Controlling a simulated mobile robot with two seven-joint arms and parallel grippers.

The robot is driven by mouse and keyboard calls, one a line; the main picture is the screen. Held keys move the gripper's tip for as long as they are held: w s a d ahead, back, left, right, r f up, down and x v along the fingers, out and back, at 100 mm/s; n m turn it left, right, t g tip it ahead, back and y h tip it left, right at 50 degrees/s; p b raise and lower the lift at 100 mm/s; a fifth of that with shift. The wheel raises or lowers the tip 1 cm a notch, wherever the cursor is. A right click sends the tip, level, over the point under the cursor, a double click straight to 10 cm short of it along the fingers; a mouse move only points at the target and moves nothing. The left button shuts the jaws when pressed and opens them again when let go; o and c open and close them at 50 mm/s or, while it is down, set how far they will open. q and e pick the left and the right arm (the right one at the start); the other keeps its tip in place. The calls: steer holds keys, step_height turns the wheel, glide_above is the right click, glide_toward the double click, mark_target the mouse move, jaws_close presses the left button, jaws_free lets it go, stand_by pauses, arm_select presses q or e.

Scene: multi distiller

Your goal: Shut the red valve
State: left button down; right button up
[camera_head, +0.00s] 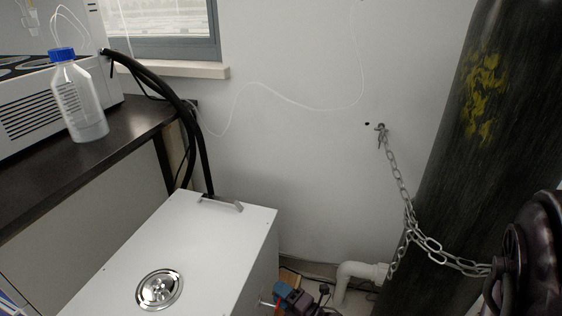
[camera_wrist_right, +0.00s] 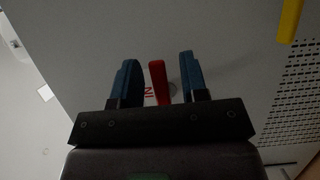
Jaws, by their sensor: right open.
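The red valve (camera_wrist_right: 157,82) is a narrow red handle on a light grey panel in the right wrist view. My right gripper (camera_wrist_right: 158,60) is open, with one blue finger on each side of the red handle and a visible gap to each. In the head view my right gripper (camera_head: 286,293) shows small at the bottom edge, beside the white box's right side. A bit of red (camera_head: 277,306) shows there, mostly hidden. I cannot tell whether the handle is turned. My left gripper is not in view.
A yellow handle (camera_wrist_right: 290,20) and a perforated vent lie to the right in the wrist view. In the head view, a white box (camera_head: 215,235) stands left of a chained dark gas cylinder (camera_head: 470,130). A white pipe (camera_head: 345,278) is close by on the right.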

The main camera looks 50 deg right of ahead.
jaws_close()
